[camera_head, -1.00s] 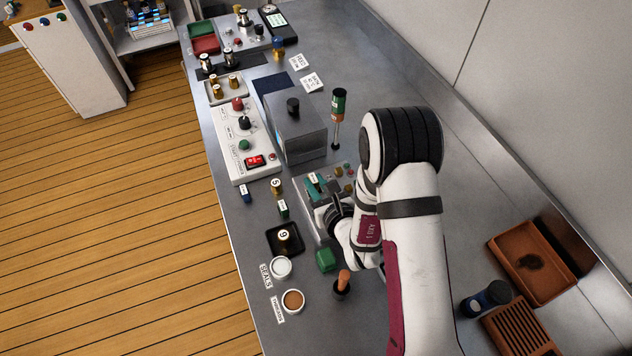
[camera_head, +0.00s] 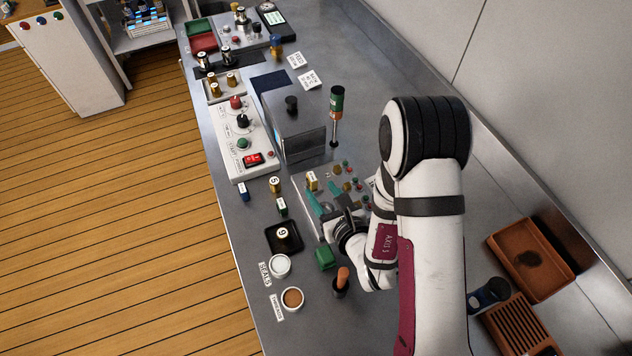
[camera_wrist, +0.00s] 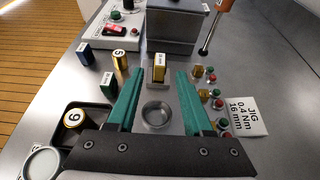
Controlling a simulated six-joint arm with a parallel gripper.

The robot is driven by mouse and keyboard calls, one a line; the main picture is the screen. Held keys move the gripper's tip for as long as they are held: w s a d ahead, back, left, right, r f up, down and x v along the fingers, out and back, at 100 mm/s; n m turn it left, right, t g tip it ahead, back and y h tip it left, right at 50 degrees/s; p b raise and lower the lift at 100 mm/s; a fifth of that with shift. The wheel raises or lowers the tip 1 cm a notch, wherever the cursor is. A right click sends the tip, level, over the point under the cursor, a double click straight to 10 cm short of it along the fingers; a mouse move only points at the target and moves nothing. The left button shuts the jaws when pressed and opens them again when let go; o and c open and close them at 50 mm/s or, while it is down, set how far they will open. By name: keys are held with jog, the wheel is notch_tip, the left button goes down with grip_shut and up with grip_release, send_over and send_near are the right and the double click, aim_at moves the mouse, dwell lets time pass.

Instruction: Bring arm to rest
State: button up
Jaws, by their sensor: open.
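My gripper (camera_head: 328,200) hangs over the grey jig plate (camera_head: 318,236) in the middle of the bench. In the wrist view my gripper (camera_wrist: 158,76) shows two teal fingers spread apart, with nothing gripped. A brass cylinder with a pale label (camera_head: 312,181) stands in a holder on the jig; in the wrist view the cylinder (camera_wrist: 159,66) appears just beyond the fingertips, apart from them. A round metal cup (camera_wrist: 156,114) on the jig shows between the fingers. My wrist hides part of the jig in the head view.
A black tray (camera_head: 274,243) with a cylinder, a green block (camera_head: 325,257), and a seal cup (camera_head: 279,265) lie nearby. A terracotta tray (camera_head: 530,258) is at right.

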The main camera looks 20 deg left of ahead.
jog(key=shift+v, duration=1.15)
jog(key=shift+w+d+r+m+h, duration=0.15)
jog(key=shift+w+m+h, duration=0.2)
jog(key=shift+m, duration=0.35)
jog(key=d+r+m+g+h, duration=0.1)
jog(key=d+r+m+h, duration=0.15)
jog(key=m, duration=0.95)
jog(key=d+r+m+g+h, duration=0.1)
jog(key=r+m+h, duration=0.25)
jog(key=m, duration=0.85)
jog(key=s+d+r+m+g, duration=0.3)
jog(key=s+d+m, duration=0.4)
jog(key=m, duration=0.5)
jog(key=s+d+r+m+g+h, duration=0.1)
jog(key=s+d+r+m+g, duration=0.3)
jog(key=s+d+m, duration=0.4)
jog(key=s+r+m, duration=0.1)
jog(key=s+m, duration=0.3)
jog(key=shift+s+r, duration=0.25)
jog(key=shift+r, duration=0.05)
